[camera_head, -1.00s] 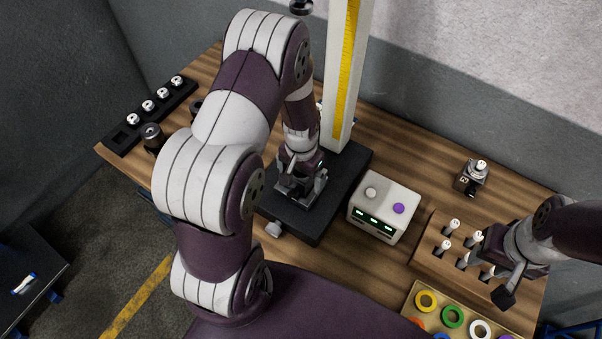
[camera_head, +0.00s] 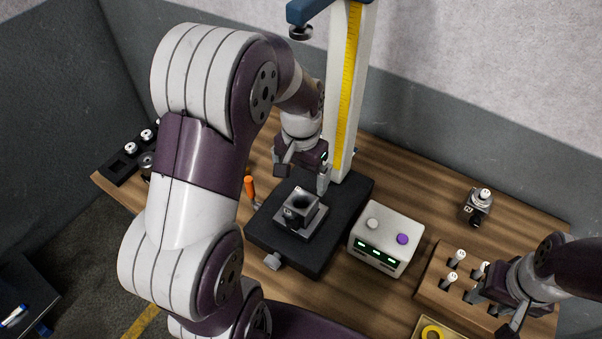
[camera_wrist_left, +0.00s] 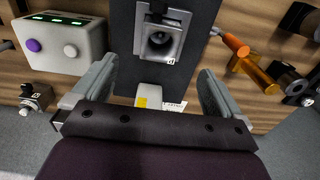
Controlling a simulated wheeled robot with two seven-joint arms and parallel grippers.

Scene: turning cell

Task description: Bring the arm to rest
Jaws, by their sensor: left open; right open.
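My left gripper (camera_head: 304,172) is raised above the black base of the column stand, behind the metal fixture (camera_head: 300,214). In the left wrist view its two fingers (camera_wrist_left: 151,95) are spread apart with nothing between them. The fixture, a grey block with a dark round opening, also shows in the wrist view (camera_wrist_left: 165,40), clear of the fingers. My right gripper (camera_head: 505,305) is low at the right, over the front part of a wooden pin rack (camera_head: 437,290).
A white column with a yellow scale (camera_head: 347,100) rises close beside my left gripper. A white box with green displays (camera_head: 386,240) stands right of the base (camera_head: 330,235). A small black-and-silver device (camera_head: 477,207) stands further right. An orange-handled tool (camera_head: 249,187) lies left of the base.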

